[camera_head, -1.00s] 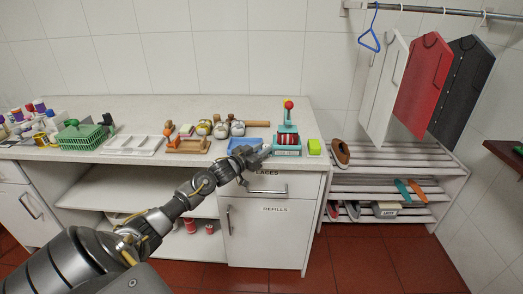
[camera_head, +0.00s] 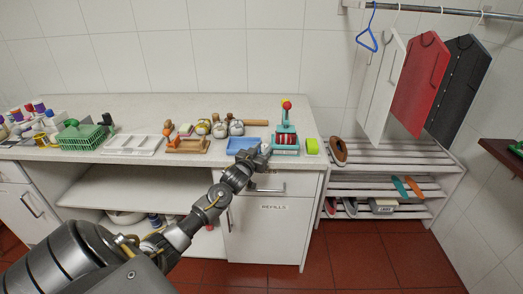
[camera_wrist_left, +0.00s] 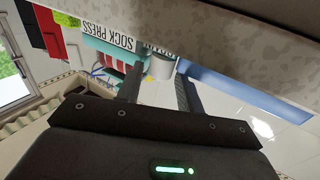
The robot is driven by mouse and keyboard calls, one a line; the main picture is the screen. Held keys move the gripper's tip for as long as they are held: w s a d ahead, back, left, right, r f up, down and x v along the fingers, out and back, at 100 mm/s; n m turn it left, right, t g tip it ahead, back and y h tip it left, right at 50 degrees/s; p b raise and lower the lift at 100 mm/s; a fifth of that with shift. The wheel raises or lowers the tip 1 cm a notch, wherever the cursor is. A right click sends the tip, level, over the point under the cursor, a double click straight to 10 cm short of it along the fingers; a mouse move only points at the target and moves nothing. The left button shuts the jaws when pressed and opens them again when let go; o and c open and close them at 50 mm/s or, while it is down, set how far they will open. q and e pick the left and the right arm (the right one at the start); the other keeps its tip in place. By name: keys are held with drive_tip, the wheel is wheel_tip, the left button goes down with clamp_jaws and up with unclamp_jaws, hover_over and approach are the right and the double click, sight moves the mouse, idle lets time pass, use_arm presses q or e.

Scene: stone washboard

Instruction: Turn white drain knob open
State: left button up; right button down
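A whitish round knob (camera_wrist_left: 161,66) shows in the left wrist view, below the worktop edge and beside the sign reading SOCK PRESS (camera_wrist_left: 115,42). My left gripper (camera_wrist_left: 158,80) has its two fingers apart, with the knob between or just past their tips. I cannot tell whether they touch it. In the head view my left gripper (camera_head: 262,156) is at the counter's front edge, in front of the blue tray (camera_head: 241,144) and left of the teal sock press (camera_head: 287,141). The knob is not distinguishable there. My right gripper is not in view.
The white counter (camera_head: 75,162) holds a green basket (camera_head: 84,136), wooden shoe tools (camera_head: 187,146) and a yellow-green block (camera_head: 312,145). A drawer handle (camera_head: 270,189) sits below my gripper. A slatted shoe rack (camera_head: 390,160) stands to the right.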

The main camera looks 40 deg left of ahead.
use_arm(q)
drive_tip(key=shift+o, duration=0.9)
drive_tip(key=b+v, duration=0.1)
drive_tip(key=v, duration=1)
drive_tip(key=shift+w, duration=0.1)
